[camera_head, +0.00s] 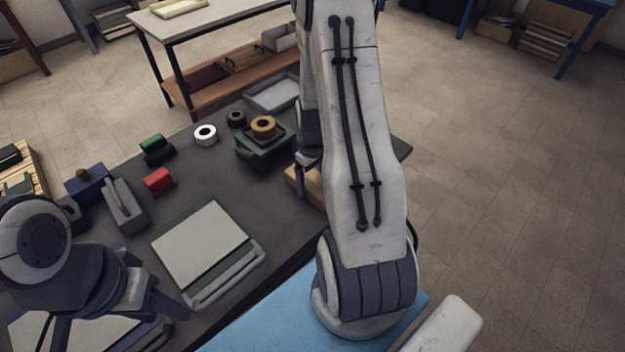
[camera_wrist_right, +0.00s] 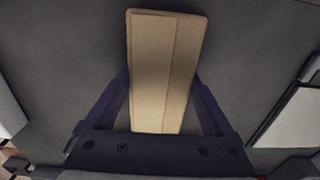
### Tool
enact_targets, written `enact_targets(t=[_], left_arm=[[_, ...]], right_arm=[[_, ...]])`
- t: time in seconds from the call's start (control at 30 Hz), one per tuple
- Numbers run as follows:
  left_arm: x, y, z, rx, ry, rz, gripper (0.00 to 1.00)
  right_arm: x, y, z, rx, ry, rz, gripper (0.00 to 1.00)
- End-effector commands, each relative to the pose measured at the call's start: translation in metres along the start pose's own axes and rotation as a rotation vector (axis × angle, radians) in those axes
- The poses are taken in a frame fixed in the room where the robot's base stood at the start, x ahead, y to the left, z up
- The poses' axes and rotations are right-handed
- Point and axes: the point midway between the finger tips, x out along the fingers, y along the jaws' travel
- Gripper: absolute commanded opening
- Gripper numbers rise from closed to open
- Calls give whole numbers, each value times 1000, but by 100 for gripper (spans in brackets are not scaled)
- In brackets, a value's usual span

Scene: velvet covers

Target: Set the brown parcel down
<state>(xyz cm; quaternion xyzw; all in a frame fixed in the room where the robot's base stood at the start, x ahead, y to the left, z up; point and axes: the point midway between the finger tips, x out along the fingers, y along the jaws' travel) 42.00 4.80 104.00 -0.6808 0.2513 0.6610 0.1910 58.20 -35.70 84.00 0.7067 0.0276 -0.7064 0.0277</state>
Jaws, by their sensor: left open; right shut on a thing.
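The brown parcel (camera_wrist_right: 165,65) is a plain tan box. In the right wrist view it lies lengthwise between the two dark fingers of my right gripper (camera_wrist_right: 163,82), which is shut on it. In the head view the parcel (camera_head: 297,182) shows only in part beside my right arm, which hides the rest. It is over the right part of the dark table; I cannot tell whether it touches the top. My left gripper (camera_head: 165,308) is open and empty at the lower left, near the front of the table.
The dark table (camera_head: 205,175) holds a green tape dispenser (camera_head: 267,145), tape rolls, a red stapler-like object (camera_head: 159,180), a white-topped pad (camera_head: 200,245) and a grey tray (camera_head: 272,93). A blue surface (camera_head: 265,325) lies in front. Grey surface surrounds the parcel in the wrist view.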

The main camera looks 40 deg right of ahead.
Motion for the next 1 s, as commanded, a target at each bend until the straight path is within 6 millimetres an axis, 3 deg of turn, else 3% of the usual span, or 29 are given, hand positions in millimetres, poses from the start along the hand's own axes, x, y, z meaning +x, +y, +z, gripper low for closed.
enact_targets(t=[0.03, 0.07, 0.43, 0.8, 1.0], left_arm=[[2, 0, 0, 0, 0, 0, 50], [1, 0, 0, 0, 0, 0, 50], [-1, 0, 0, 0, 0, 0, 50], [1, 0, 0, 0, 0, 0, 50], [1, 0, 0, 0, 0, 0, 50]], right_arm=[[2, 0, 0, 0, 0, 0, 91], [1, 0, 0, 0, 0, 0, 100], [-9, 1, -1, 0, 4, 2, 100], [-84, 1, -1, 0, 6, 4, 100], [-113, 1, -1, 0, 3, 2, 100]])
